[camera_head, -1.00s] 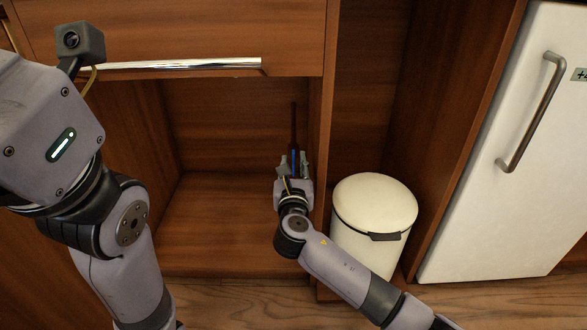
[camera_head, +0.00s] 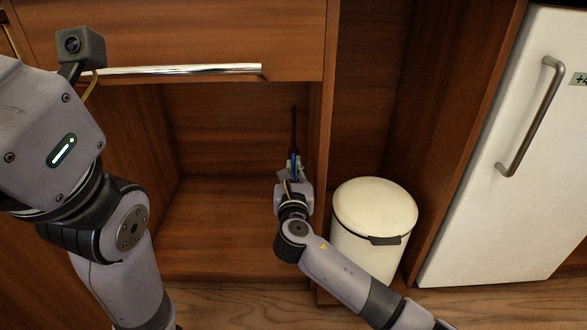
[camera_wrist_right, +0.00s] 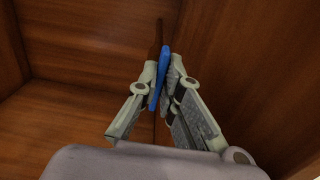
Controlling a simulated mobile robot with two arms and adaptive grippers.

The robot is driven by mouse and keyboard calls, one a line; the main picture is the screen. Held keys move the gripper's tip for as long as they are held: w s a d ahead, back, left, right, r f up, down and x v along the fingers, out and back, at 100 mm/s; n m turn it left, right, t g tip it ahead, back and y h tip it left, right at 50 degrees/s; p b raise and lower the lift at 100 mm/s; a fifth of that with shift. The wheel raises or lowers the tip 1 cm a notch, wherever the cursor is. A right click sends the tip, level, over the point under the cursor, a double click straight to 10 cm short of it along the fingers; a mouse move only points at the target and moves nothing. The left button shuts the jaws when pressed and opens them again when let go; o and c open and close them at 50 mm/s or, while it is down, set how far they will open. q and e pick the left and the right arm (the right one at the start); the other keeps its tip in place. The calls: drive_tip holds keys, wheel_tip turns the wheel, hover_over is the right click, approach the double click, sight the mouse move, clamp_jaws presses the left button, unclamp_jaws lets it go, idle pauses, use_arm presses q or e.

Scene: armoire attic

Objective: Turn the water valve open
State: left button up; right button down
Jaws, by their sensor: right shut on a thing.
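The water valve has a blue handle (camera_wrist_right: 161,75) on a thin dark pipe (camera_head: 293,128) at the back of the open wooden compartment. In the right wrist view the blue handle stands nearly upright, tilted a little, between my right gripper's fingers (camera_wrist_right: 162,82). My right gripper (camera_head: 291,165) is shut on the handle; in the head view it covers most of the handle. My left arm comes in from the left in the head view, but its gripper fingers do not show.
A wooden drawer with a chrome bar handle (camera_head: 180,70) overhangs the compartment. The compartment's right wall (camera_head: 324,140) is close beside my right gripper. A white bin (camera_head: 375,215) and a white fridge (camera_head: 505,150) stand to the right. The compartment floor (camera_head: 215,225) is clear.

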drive_tip(key=shift+m+p, duration=0.45)
drive_tip(key=shift+m, duration=0.05)
drive_tip(key=c, duration=1.8)
unclamp_jaws()
drive_tip(key=shift+o, duration=0.2)
drive_tip(key=s, duration=1.2)
